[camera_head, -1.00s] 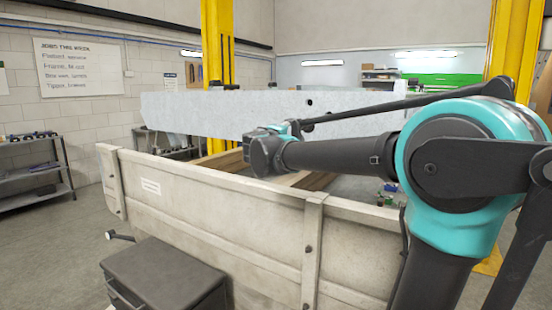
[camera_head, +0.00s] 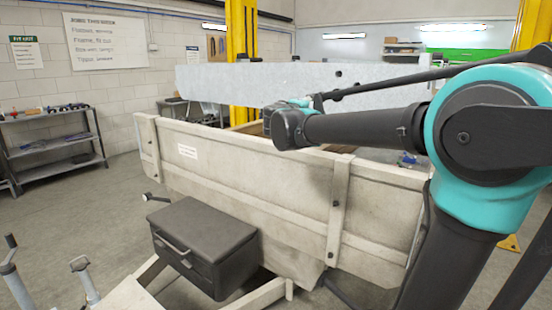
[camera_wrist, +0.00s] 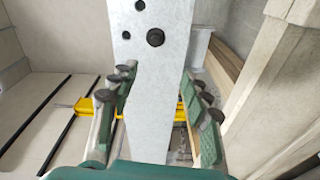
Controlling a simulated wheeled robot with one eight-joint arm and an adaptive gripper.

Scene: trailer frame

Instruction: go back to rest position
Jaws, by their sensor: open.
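My gripper (camera_wrist: 160,85) is open, its green-padded fingers on either side of a pale grey metal beam in the wrist view. The beam (camera_wrist: 155,75) has round dark holes and runs up through the gap between the fingers; I cannot tell if they touch it. In the head view my arm reaches left across the picture, and its wrist end is in front of the long galvanized beam (camera_head: 235,84). The gripper fingers are hidden there behind the wrist.
A worn white trailer side panel (camera_head: 255,175) stands below my arm. A dark toolbox (camera_head: 205,235) sits at its front left. Metal shelves (camera_head: 50,145) stand at the left wall, and yellow posts (camera_head: 242,45) rise behind. Floor is clear between shelves and trailer.

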